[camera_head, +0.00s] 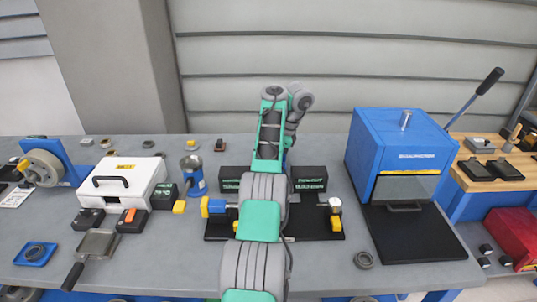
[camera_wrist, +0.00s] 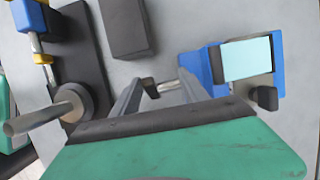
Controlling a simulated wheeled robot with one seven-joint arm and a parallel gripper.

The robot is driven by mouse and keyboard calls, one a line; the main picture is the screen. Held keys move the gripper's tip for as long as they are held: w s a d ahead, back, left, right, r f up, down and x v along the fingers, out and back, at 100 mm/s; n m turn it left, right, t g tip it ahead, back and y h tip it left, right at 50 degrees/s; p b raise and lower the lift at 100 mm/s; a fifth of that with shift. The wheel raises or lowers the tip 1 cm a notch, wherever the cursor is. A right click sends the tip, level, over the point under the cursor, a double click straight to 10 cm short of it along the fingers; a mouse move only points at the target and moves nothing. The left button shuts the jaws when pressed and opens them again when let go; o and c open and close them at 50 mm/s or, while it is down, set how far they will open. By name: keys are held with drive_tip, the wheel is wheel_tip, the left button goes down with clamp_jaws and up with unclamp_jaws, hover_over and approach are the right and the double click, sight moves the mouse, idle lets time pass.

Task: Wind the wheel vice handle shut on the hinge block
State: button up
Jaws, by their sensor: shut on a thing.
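In the wrist view, the blue vice (camera_wrist: 216,66) is right of centre. A pale light-blue block (camera_wrist: 248,58), which looks like the hinge block, sits at its jaws; I cannot tell how tightly it is held. A short metal rod (camera_wrist: 168,86) with a dark end (camera_wrist: 150,88) runs from the vice's left side, looking like the handle. My gripper (camera_wrist: 160,90) has its two grey fingers around this handle, shut on it. A dark knob (camera_wrist: 265,97) shows at the vice's lower right. In the head view my arm hides the gripper, and I cannot make out the vice.
A black base with blue and yellow parts and a metal disc (camera_wrist: 72,104) is close on the left in the wrist view. A dark box (camera_wrist: 122,28) lies above. In the head view, a blue machine (camera_head: 385,140) is right, a white case (camera_head: 122,183) left.

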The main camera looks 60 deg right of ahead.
drive_tip(key=p, duration=0.2)
drive_tip(key=shift+s+d+r+t+p, duration=0.2)
drive_tip(key=shift+s+d+t+p, duration=0.1)
drive_tip(key=shift+p, duration=0.1)
drive_tip(key=shift+f, duration=0.15)
